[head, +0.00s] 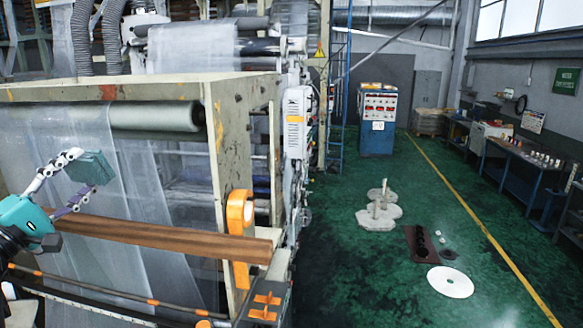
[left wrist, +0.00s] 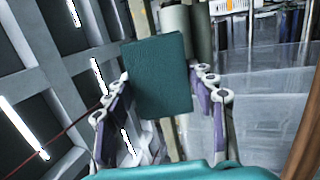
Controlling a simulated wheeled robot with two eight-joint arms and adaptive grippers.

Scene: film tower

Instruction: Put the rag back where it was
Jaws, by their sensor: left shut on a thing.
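The rag (head: 92,168) is a dark teal, folded, block-like pad. My left gripper (head: 82,172) is shut on it, with one finger on each side. The rag is held up in front of the clear film of the machine, above the brown wooden beam (head: 150,234). In the left wrist view the rag (left wrist: 158,75) stands between the two fingers of my left gripper (left wrist: 162,85) and hides part of what lies behind. My right gripper is not in view.
The machine's cream frame (head: 214,140) and film roll (head: 155,116) are close by. An orange bracket (head: 239,225) stands at the beam's right end. On the green floor lie a white disc (head: 450,282) and a dark plate (head: 420,244). The aisle beyond is mostly free.

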